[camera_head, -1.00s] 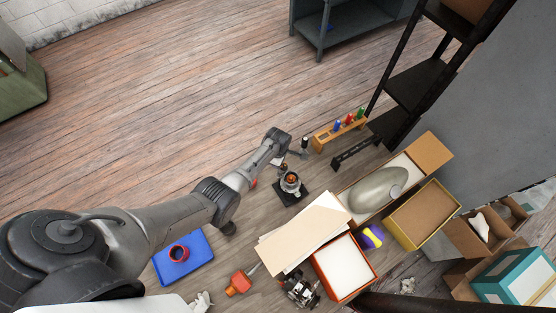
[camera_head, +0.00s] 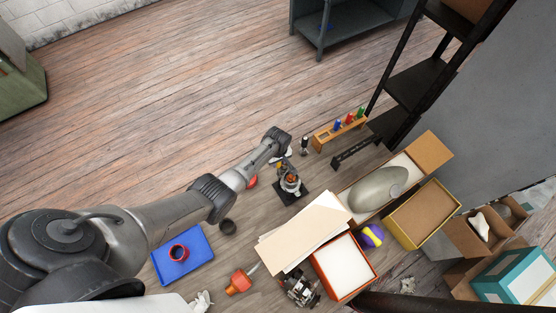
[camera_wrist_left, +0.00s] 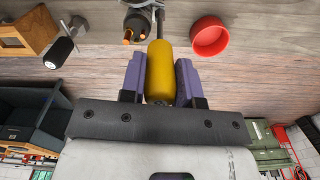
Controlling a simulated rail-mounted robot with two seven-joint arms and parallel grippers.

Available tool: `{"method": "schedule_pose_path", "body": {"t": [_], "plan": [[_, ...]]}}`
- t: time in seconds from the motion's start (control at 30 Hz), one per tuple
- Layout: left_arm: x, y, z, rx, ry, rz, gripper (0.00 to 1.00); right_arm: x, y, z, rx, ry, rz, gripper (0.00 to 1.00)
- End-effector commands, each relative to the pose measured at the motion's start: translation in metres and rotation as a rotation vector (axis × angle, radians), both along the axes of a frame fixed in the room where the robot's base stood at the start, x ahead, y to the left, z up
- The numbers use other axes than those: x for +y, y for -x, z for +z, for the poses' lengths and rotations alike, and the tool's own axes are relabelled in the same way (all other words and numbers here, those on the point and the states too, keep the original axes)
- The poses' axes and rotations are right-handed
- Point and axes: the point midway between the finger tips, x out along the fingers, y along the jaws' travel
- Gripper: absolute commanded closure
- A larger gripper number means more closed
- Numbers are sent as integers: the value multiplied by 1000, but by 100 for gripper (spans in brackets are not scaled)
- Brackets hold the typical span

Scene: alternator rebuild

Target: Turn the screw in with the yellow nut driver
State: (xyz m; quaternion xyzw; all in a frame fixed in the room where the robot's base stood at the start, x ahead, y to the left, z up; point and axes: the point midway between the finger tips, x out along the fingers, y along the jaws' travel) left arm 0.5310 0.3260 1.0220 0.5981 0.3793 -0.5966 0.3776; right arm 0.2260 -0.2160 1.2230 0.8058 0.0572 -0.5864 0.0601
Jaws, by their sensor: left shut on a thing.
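My left gripper (camera_head: 284,154) is beside the alternator assembly (camera_head: 290,184), which stands on a black base plate (camera_head: 292,195). In the left wrist view the purple fingers of this gripper (camera_wrist_left: 160,68) are shut around the yellow handle of the nut driver (camera_wrist_left: 159,80). Its thin metal shaft points away, up toward the top edge of that view, beside the dark assembly with copper-coloured parts (camera_wrist_left: 138,24). In the head view the driver is mostly hidden by the gripper. I cannot make out the screw or whether the driver tip touches it. My right gripper is not in view.
A wooden rack (camera_head: 325,136) with coloured-handled drivers and a black-handled tool (camera_head: 304,145) stand close by. A red ring-shaped part (camera_wrist_left: 209,36) lies near the assembly. Cardboard sheets (camera_head: 304,232), open boxes (camera_head: 345,268) and a blue tray (camera_head: 183,257) lie around it.

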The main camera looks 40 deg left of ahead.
Motion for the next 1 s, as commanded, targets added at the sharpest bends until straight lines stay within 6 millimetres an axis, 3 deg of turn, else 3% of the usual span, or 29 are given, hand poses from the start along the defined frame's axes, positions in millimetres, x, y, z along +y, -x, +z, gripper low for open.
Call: {"method": "schedule_pose_path", "body": {"t": [0.6, 0.8, 1.0], "plan": [[1, 0, 0, 0, -1, -924, 93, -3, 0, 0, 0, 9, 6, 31], [0, 0, 0, -1, 0, -1068, 93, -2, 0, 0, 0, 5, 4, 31], [0, 0, 0, -1, 0, -1084, 93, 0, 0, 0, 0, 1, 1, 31]]}}
